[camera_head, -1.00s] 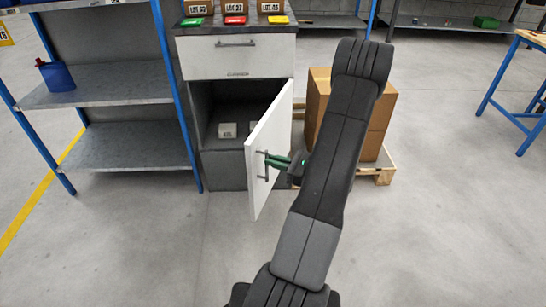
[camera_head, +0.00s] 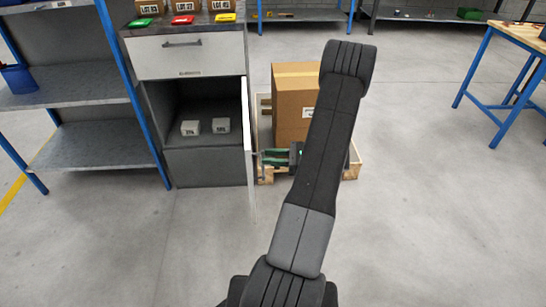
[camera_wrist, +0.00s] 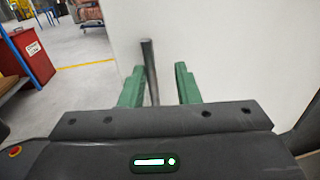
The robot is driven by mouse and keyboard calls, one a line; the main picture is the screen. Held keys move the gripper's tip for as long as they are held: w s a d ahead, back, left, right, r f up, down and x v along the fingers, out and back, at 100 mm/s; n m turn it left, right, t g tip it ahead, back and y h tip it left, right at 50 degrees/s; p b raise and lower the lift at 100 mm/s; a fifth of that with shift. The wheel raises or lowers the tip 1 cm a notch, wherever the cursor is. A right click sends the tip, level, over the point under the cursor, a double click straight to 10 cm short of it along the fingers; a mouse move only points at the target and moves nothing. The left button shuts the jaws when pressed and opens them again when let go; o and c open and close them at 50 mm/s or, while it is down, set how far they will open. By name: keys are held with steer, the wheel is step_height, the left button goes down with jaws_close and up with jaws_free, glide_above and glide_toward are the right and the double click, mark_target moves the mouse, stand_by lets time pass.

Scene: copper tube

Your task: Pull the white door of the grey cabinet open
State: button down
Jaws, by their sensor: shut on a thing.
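The grey cabinet (camera_head: 205,168) stands left of centre in the head view. Its white door (camera_head: 248,130) stands wide open and shows nearly edge-on at the opening's right side. My gripper (camera_head: 274,156) is right of the door, its green fingers at the door handle, partly hidden by my arm. In the wrist view, the upright metal handle (camera_wrist: 149,70) lies between the fingers of my gripper (camera_wrist: 160,72), with the white door face (camera_wrist: 245,50) behind. My gripper is shut on the handle.
A closed white drawer (camera_head: 185,55) is above the opening. A blue-framed shelf (camera_head: 95,145) stands left. A cardboard box (camera_head: 293,100) on a wooden pallet (camera_head: 350,170) is close behind my gripper. The floor (camera_head: 430,230) at right is clear.

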steer(key=shift+w+a+r+t, duration=0.1)
steer(key=shift+w+r+t, duration=0.2)
steer(key=shift+w, duration=0.25)
steer(key=c, duration=1.5)
jaws_free()
steer(key=shift+w+f, duration=0.15)
steer(key=d+p, duration=0.2)
steer(key=d, duration=1.1)
steer(key=shift+s+d, duration=0.35)
steer(key=shift+d, duration=0.05)
steer(key=shift+f, duration=0.1)
